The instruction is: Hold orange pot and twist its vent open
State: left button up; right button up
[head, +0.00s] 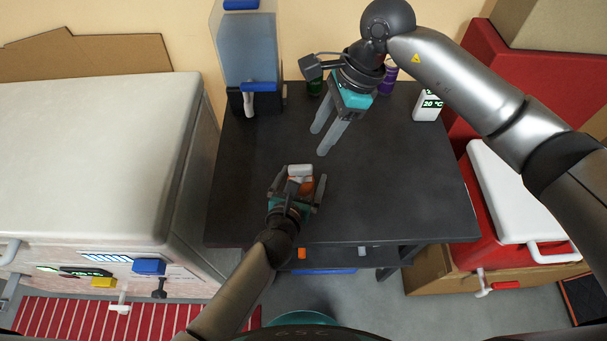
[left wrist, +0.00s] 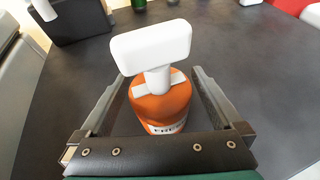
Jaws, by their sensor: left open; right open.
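The orange pot (head: 305,186) stands on the dark table, partly hidden by my left gripper in the head view. In the left wrist view the orange pot (left wrist: 162,108) shows a white T-shaped vent handle (left wrist: 152,48) on top and a label low on its side. The vent handle (head: 300,170) also shows in the head view. My left gripper (head: 298,184) is open, with one finger on each side of the pot; the left wrist view shows gaps beside it. My right gripper (head: 320,140) is open and empty above the table, behind and right of the pot.
The dark table (head: 400,180) is clear on its right side. A blue-lidded dispenser (head: 247,50) stands at the back left. A purple item (head: 388,80) and a white temperature display (head: 429,104) stand at the back. A white-topped chest (head: 90,150) is at left; red boxes (head: 485,75) are at right.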

pick_arm(q)
jog(key=shift+w+d+f, duration=0.15)
jog(key=shift+w+f, duration=0.05)
jog(key=shift+w, duration=0.2)
jog(key=shift+c, duration=0.2)
grip_shut()
dwell(2.1)
dwell(1.2)
